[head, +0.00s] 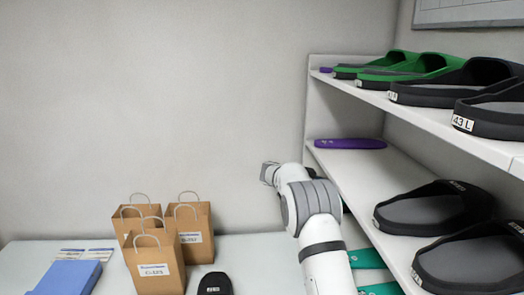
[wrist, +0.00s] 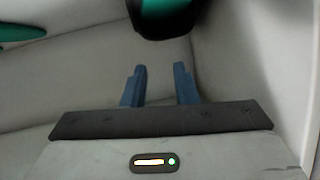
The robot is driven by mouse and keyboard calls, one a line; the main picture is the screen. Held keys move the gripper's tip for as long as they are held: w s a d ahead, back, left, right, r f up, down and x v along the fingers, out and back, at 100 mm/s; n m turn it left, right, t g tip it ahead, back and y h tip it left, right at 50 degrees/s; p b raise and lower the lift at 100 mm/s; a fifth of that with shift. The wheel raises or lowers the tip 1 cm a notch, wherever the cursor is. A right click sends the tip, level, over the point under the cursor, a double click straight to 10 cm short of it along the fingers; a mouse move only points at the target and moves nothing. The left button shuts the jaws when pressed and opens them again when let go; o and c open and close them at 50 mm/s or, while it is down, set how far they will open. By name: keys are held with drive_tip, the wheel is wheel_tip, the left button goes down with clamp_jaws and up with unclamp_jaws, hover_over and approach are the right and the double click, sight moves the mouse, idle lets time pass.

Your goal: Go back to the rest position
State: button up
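My arm reaches up from the bottom of the head view, and its end (head: 270,173) points toward the back wall, left of the shelf. In the wrist view my gripper (wrist: 160,80) has its two blue fingers apart with nothing between them. A dark object with a teal inside (wrist: 165,15) shows at the top of the wrist view, beyond the fingertips; I cannot tell what it is. The fingers are not clear in the head view.
A white shelf (head: 408,112) at right holds green and black slippers and a purple insole (head: 350,143). Teal insoles (head: 366,259) lie low behind my arm. On the table (head: 258,249) stand several paper bags (head: 153,270), a blue box (head: 68,278) and a black slipper (head: 215,284).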

drive_tip(key=w+a+r+n+t+y+b, duration=0.2)
drive_tip(key=a+r+n+t+y+b, duration=0.3)
drive_tip(key=a+r+t, duration=0.45)
drive_tip(key=s+a+r+n+t+y+p, duration=0.2)
drive_tip(key=s+a+r+n+y+p, duration=0.25)
drive_tip(key=s+y, duration=0.45)
drive_tip(key=s+f+n+g+p, duration=0.1)
drive_tip(key=s+f+n+g, duration=0.1)
drive_tip(key=s, duration=1.2)
drive_tip(key=s+d+f+n+g, duration=0.1)
drive_tip(key=s+f+n+g, duration=0.2)
drive_tip(key=s, duration=1.1)
drive_tip(key=s+f+n+g+p, duration=0.1)
drive_tip(key=s+f+g, duration=0.4)
drive_tip(key=s, duration=0.8)
drive_tip(key=shift+s+d+n+g+p, duration=0.3)
drive_tip(key=shift+s+n+g, duration=0.15)
drive_tip(key=shift+n, duration=0.4)
